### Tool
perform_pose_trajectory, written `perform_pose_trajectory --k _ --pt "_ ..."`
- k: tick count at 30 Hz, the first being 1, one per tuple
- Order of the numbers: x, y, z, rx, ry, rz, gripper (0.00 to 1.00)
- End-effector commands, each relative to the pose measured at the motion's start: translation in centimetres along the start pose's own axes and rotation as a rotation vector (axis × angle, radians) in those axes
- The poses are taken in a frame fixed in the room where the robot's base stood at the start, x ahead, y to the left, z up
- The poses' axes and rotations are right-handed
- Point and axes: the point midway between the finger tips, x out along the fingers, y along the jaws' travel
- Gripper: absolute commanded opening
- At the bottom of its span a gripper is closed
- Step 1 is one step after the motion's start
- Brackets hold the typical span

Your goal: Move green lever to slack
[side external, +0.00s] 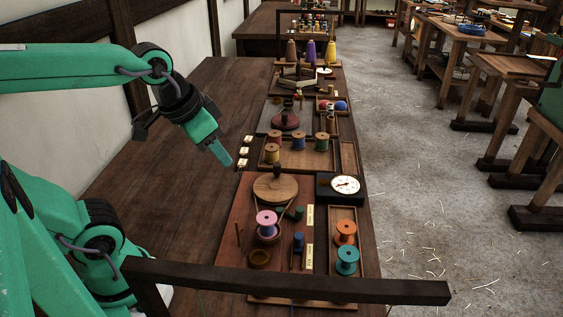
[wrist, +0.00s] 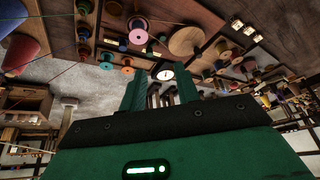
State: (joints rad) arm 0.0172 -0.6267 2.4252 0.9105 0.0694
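The green lever (side external: 298,213) is a short dark-green cylinder on the reddish-brown board (side external: 236,213), just right of the pink spool (side external: 266,222). A pale label strip (side external: 310,216) lies right of it; its lettering is too small to read. A similar blue lever (side external: 298,241) stands nearer the camera beside another pale strip (side external: 310,257). My gripper (side external: 228,162) hangs in the air to the upper left of the board, clear of both levers. In the wrist view its two green fingers (wrist: 160,80) stand apart with nothing between them. I cannot surely pick out the green lever there.
A wooden disc with a dark knob (side external: 276,187) stands behind the pink spool. A white dial (side external: 345,185) sits to its right. Orange (side external: 346,232) and teal (side external: 347,260) spools stand in a right-hand tray. A dark beam (side external: 290,283) crosses the front. The table's left side is clear.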

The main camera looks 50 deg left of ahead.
Motion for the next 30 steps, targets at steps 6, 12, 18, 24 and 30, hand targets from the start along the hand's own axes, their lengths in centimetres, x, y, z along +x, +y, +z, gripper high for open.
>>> perform_pose_trajectory --k 6,12,18,24,30 --pt "1.7 0.5 -2.8 0.111 -0.080 0.019 0.32" --pt "3.8 1.1 -5.2 0.217 -0.149 0.040 0.32" --pt "6.5 1.8 -7.4 0.323 -0.219 0.066 0.32" --pt "9.7 2.7 -9.2 0.429 -0.287 0.097 0.32" --pt "13.2 3.7 -10.5 0.531 -0.351 0.131 0.32"
